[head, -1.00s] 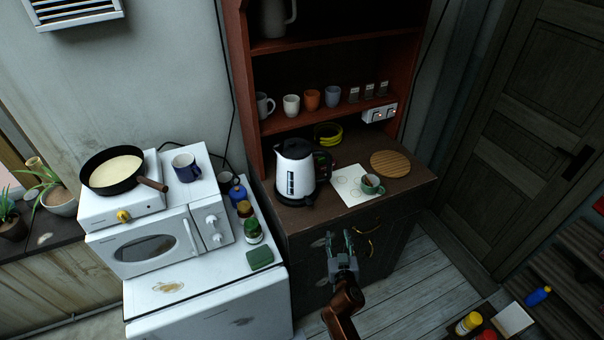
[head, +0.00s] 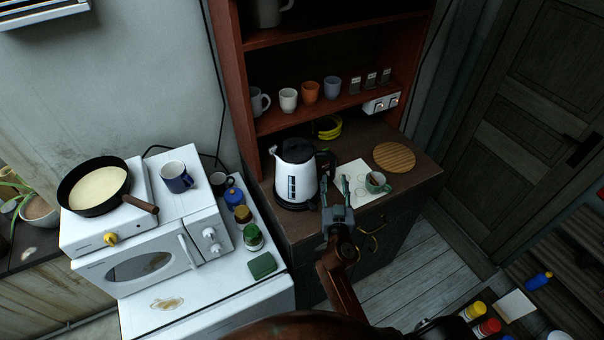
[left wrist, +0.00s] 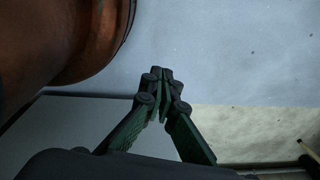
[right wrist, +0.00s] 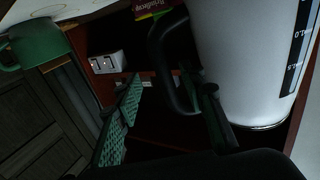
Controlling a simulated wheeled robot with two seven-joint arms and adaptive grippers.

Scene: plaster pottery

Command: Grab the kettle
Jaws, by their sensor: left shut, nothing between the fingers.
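The white kettle (head: 296,178) with a black lid, base and handle stands upright at the front left of the cabinet counter. Its handle faces right. My right gripper (head: 353,187) is open, just right of the handle. In the right wrist view, the black handle (right wrist: 178,80) shows between the spread fingers (right wrist: 172,92), one finger appearing between handle and white body (right wrist: 250,60). I cannot tell whether they touch. My left gripper (left wrist: 160,78) is shut and empty in the left wrist view, before a pale wall, away from the kettle.
A green cup (head: 377,182) on a paper sheet (head: 352,172) stands close right of my right gripper. A round wooden board (head: 394,157) lies behind it. A shelf with several mugs (head: 310,92) rises behind the kettle. The microwave (head: 150,262) is on the left.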

